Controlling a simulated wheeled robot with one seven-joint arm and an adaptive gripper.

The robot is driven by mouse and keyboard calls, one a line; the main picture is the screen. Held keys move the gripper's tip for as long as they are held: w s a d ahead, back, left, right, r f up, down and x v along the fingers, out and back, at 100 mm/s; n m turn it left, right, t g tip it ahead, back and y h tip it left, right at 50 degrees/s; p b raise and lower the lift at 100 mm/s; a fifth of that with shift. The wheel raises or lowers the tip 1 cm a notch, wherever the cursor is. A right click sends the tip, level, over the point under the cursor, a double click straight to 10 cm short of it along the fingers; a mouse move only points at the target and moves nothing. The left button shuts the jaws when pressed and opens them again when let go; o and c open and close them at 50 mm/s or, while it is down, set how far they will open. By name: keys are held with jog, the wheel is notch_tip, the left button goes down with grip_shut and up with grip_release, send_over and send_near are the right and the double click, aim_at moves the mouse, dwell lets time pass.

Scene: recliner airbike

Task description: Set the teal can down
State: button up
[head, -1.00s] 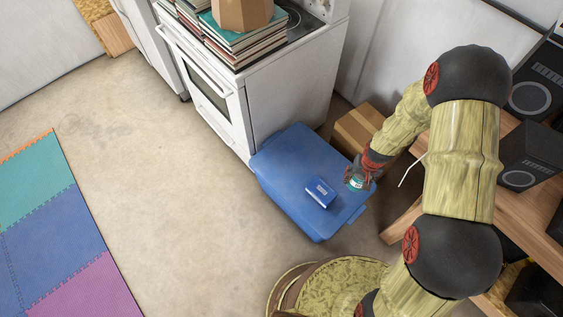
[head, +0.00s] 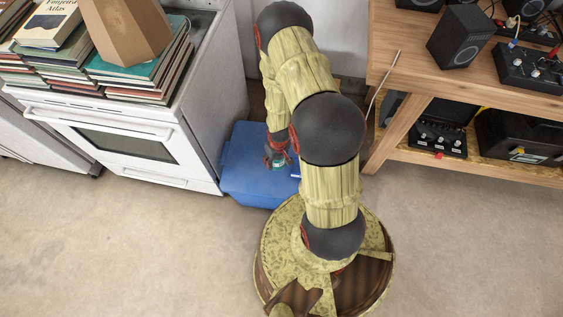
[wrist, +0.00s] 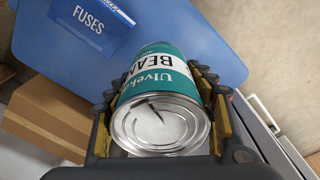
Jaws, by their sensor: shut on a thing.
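The teal can (wrist: 165,75), labelled as beans with a white band, fills the middle of the wrist view, its silver end toward the camera. My gripper (wrist: 160,105) is shut around it, with padded fingers on both sides. In the head view, my gripper (head: 277,156) holds the can (head: 274,160) over the blue bin lid (head: 240,155). The lid also shows behind the can in the wrist view (wrist: 195,30). I cannot tell whether the can touches the lid. My arm hides part of the lid in the head view.
A blue box marked FUSES (wrist: 92,25) lies on the lid beside the can. A cardboard box (wrist: 45,120) is next to the bin. A white stove (head: 130,135) with stacked books (head: 145,75) stands left. A wooden bench (head: 480,160) with speakers stands right. The front floor is clear.

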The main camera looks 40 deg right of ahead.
jog(key=s+f, duration=0.1)
jog(key=s+d+f+b, duration=0.1)
jog(key=f, duration=0.1)
jog(key=s+d+f, duration=0.1)
jog(key=shift+d+f, duration=0.2)
jog(key=shift+d, duration=0.05)
jog(key=w+a+f+b, duration=0.3)
jog(key=w+f, duration=0.1)
jog(key=w, duration=0.4)
jog(key=b, duration=0.2)
send_over(262, 166)
notch_tip(262, 166, down, 6)
jog(key=shift+r, duration=0.15)
notch_tip(262, 166, down, 3)
jog(key=shift+f+b, duration=0.1)
jog(key=shift+b, duration=0.9)
jog(key=shift+r, duration=0.2)
jog(key=shift+f, duration=0.1)
jog(key=o, duration=1.6)
jog(key=shift+s, duration=0.1)
